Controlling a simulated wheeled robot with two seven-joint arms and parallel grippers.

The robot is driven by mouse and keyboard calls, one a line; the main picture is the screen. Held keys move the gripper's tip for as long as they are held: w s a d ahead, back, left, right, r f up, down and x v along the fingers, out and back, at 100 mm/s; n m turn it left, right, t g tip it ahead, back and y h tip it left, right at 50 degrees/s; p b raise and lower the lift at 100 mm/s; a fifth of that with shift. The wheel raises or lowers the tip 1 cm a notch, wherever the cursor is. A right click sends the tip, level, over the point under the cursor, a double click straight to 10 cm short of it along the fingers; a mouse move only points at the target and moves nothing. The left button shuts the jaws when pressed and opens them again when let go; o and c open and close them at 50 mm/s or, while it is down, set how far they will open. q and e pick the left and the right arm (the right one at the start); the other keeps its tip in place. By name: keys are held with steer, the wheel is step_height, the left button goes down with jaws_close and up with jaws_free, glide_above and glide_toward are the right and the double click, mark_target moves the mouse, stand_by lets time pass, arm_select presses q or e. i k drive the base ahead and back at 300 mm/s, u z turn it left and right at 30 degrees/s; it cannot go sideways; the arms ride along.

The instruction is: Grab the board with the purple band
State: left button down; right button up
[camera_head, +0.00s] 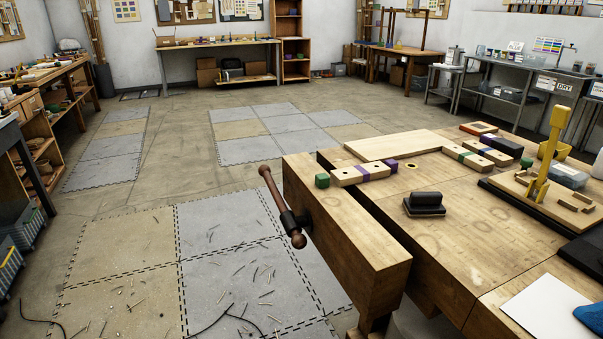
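A light wooden board (346,176) with purple banding lies flat on the workbench (440,235), near its far left corner. A small green block (322,180) is at its left end. Further right on the bench, another light board (467,157) shows a green band, and a similar piece beside it (494,154) shows purple. I cannot tell clearly where these two pieces separate. Neither of my grippers shows in the head view, and nothing is seen touching the boards.
A wide pale plank (398,144) lies behind the boards. A dark-handled block (424,204) sits mid-bench, and a yellow upright tool (548,155) stands at right. A vise handle (281,205) sticks out from the bench's left side. The floor at left is open, with scattered cane bits.

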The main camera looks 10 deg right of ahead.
mark_target(349, 176)
steer(key=u, duration=0.9)
steer(key=i, duration=3.2)
steer(key=z, duration=3.35)
